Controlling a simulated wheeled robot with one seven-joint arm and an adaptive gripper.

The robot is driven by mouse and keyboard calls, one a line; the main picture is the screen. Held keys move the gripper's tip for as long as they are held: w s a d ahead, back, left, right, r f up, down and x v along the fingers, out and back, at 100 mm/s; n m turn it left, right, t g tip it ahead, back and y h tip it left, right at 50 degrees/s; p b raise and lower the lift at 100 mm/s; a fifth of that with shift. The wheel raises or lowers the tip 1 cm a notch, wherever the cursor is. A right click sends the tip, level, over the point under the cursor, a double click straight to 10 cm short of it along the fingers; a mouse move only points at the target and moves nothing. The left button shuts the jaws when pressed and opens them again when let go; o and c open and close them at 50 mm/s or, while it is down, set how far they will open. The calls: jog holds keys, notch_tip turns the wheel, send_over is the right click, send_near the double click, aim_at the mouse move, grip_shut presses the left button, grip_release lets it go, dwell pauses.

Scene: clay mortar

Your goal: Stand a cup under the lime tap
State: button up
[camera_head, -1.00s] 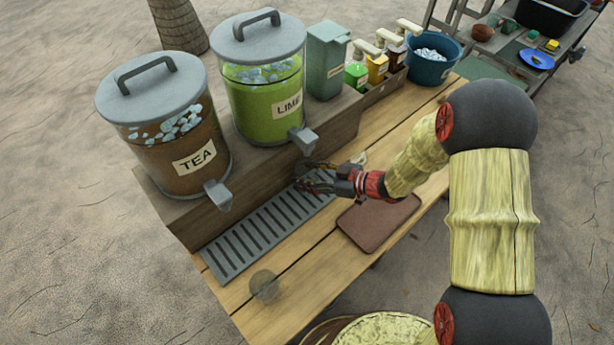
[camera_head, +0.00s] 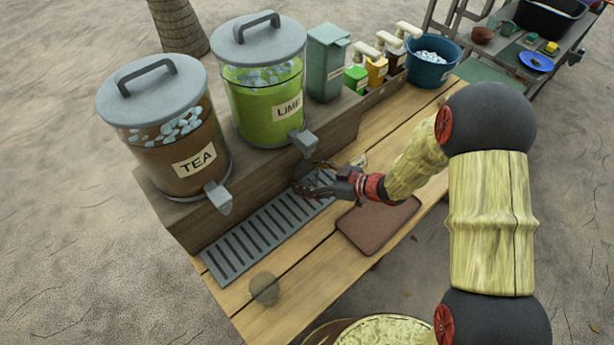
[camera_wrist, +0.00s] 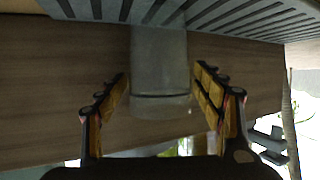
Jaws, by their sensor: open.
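The lime dispenser (camera_head: 262,105) has a grey tap (camera_head: 303,142) jutting out over the slotted drip tray (camera_head: 236,255). My gripper (camera_head: 312,181) is low over the tray's right end, just below and beside that tap. In the wrist view a clear grey cup (camera_wrist: 160,75) stands on the drip tray (camera_wrist: 220,14), which shows inverted at the top. My open gripper (camera_wrist: 160,82) has one finger on each side of this cup, with small gaps visible. In the head view my fingers hide most of the cup. A second clear cup (camera_head: 264,288) is on the table at the front.
The tea dispenser (camera_head: 172,150) and its tap (camera_head: 218,197) are at the left. A brown mat (camera_head: 378,224) lies right of my gripper. A grey-green box (camera_head: 327,62), pump bottles (camera_head: 377,68) and a blue ice bucket (camera_head: 430,62) are farther back.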

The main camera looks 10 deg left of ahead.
jog(key=shift+d+r, duration=0.1)
jog(key=shift+r, duration=0.15)
jog(key=p+v, duration=0.4)
jog(key=v, duration=0.8)
jog(key=w+d+r+m+t+h, duration=0.3)
jog(key=w+d+r+t+h, duration=0.2)
jog(key=w+d+r+h, duration=0.35)
jog(key=s+d+r+m+t+h, duration=0.15)
jog(key=d+r+m+h, duration=0.3)
jog(key=d+r, duration=0.65)
jog(key=s+d+r+m+g+h, duration=0.1)
jog(key=s+r+m+g+h, duration=0.3)
jog(key=s, duration=1)
jog(key=s+a+m+y, duration=0.1)
jog(key=s+a+y, duration=0.1)
jog(key=s, duration=0.5)
jog(key=s+a+r+m+g+y, duration=0.1)
jog(key=s+a+y, duration=0.1)
jog(key=s, duration=0.5)
jog(key=shift+a+r+m, duration=0.35)
jog(key=shift+a, duration=0.2)
